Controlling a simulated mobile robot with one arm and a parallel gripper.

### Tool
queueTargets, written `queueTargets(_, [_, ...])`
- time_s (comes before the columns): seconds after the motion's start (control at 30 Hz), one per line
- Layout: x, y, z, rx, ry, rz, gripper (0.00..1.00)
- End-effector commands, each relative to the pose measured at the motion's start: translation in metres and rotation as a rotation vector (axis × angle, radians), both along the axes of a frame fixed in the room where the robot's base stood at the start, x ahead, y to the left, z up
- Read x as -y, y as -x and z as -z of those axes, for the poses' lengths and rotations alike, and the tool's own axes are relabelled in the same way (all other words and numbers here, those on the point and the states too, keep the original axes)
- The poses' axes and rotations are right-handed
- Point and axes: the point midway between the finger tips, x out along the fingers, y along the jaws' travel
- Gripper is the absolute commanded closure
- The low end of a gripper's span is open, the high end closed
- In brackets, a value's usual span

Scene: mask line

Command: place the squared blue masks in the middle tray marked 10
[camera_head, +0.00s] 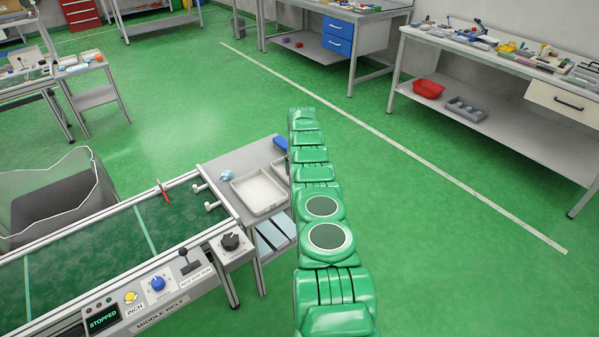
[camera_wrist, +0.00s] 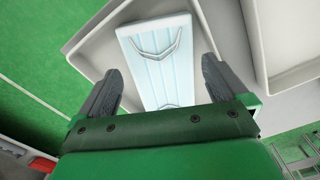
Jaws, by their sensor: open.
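A light blue pleated mask (camera_wrist: 158,62) with thin ear loops lies flat in the wrist view. It overlaps a pale tray (camera_wrist: 104,42); I cannot tell how far it lies inside it. My gripper (camera_wrist: 160,82) is open, with its dark fingers on either side of the mask's near part and apart from it. In the head view my green arm hides my gripper and this mask. A shallow off-white tray (camera_head: 258,193) sits on the grey table beside the belt and looks empty. No tray number is readable.
The middle belt (camera_head: 110,240) is at left, its display reading STOPPED. A small light blue crumpled item (camera_head: 226,175) and a dark blue object (camera_head: 280,143) lie near the off-white tray. A grey bin (camera_head: 50,205) stands behind the belt. Green floor at right is clear.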

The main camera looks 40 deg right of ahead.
Motion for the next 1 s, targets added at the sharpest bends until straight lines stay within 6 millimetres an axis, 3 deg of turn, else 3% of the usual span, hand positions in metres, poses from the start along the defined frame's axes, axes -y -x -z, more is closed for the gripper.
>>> queueTargets(0.6, [0.0,-0.001,-0.083,0.001,0.0,-0.001,0.0])
queueTargets(0.87, [-0.003,-0.001,-0.095,-0.001,-0.001,-0.003,0.0])
queueTargets(1.0, [-0.016,-0.005,-0.113,0.0,-0.002,-0.013,0.0])
